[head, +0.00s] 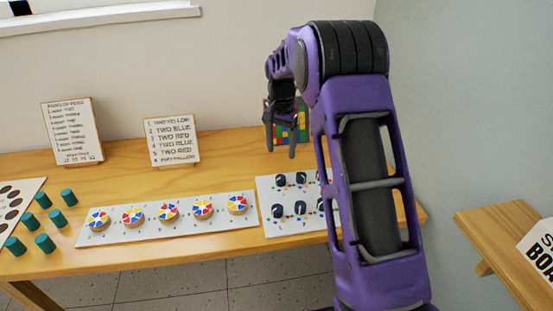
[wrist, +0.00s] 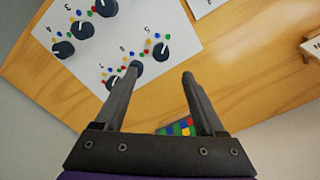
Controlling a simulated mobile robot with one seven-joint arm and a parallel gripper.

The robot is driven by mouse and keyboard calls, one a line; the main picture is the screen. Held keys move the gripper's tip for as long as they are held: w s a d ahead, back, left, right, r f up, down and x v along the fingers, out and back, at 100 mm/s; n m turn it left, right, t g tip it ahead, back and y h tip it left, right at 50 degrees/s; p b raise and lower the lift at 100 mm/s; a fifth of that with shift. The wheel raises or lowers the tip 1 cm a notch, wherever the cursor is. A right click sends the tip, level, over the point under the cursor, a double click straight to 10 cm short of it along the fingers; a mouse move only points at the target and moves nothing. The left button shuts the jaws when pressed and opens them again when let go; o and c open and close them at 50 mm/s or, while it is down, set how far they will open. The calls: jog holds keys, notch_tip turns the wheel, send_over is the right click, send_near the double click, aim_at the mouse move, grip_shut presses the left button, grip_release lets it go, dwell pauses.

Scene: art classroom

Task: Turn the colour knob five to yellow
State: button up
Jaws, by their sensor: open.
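A white board (head: 262,190) on the table carries black knobs with coloured dots around them; it also shows in the wrist view (wrist: 185,75). The knob beside the number 5, knob five (wrist: 161,51), is in the wrist view, just beyond the gap between my fingertips. It has a white pointer mark; which dot it faces is too small to tell. My gripper (wrist: 161,70) is open and empty, fingers apart. Its left fingertip overlaps the knob beside the number 6 (wrist: 137,70); contact cannot be told. In the head view my gripper (head: 280,145) hangs behind the board's far edge.
Other knobs (wrist: 82,30) sit close by on the same board. A multicoloured grid (head: 303,128) stands behind my gripper. Left are a panel with coloured discs (head: 150,225), teal cylinders (head: 45,243) and two sign cards (head: 172,140). Bare table (head: 225,160) lies behind the panel.

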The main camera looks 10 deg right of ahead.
aim_at(281, 178)
notch_tip(281, 178, down, 11)
jog(key=shift+r+b, duration=0.1)
jog(key=shift+b, duration=0.4)
grip_shut()
